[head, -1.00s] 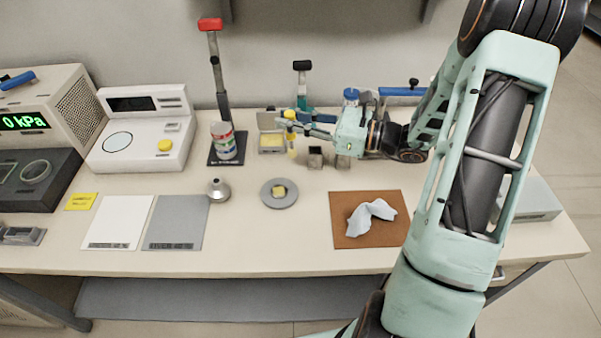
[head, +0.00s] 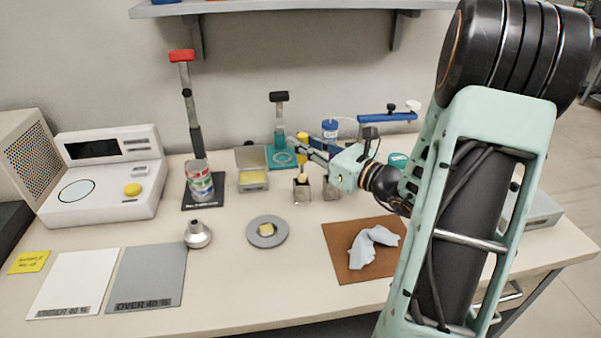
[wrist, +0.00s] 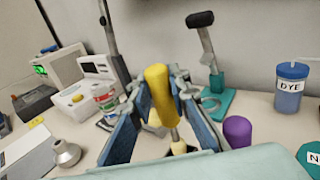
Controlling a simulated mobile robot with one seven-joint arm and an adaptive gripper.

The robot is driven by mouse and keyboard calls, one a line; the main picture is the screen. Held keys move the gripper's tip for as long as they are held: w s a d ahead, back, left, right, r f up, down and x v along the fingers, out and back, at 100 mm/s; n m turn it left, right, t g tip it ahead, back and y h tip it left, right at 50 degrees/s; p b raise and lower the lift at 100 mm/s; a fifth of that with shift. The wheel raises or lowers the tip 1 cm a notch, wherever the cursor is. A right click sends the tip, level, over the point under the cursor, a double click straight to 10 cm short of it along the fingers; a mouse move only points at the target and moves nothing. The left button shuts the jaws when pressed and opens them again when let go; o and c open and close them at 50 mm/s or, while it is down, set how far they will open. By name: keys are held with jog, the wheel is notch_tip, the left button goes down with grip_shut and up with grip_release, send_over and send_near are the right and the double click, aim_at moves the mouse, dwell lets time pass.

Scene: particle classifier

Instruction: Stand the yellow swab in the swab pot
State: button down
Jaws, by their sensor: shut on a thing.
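My gripper (head: 303,146) is shut on the yellow swab (wrist: 160,92), whose thick yellow handle stands upright between the blue finger pads in the wrist view. A thin shaft runs down from the handle to a cream tip (wrist: 179,148). In the head view the swab (head: 303,152) is above a small dark, square pot (head: 302,193), with the tip at the pot's mouth. I cannot tell whether the tip is inside or just above it. A second small pot (head: 331,193) stands just to its right, partly hidden by my gripper.
A teal-based stand (head: 280,130) and a DYE jar (wrist: 290,90) stand behind. A purple cylinder (wrist: 237,131) is close to my gripper's right.

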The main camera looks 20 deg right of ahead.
aim_at(306, 161)
jog(key=shift+f+b, duration=0.5)
jog(key=shift+f, duration=1.95)
jog(key=shift+f, duration=0.1)
jog(key=c, duration=1.8)
grip_release()
jog(key=shift+r, duration=0.2)
jog(key=p+v, duration=0.1)
jog(key=v, duration=1.1)
jog(key=shift+f, duration=0.1)
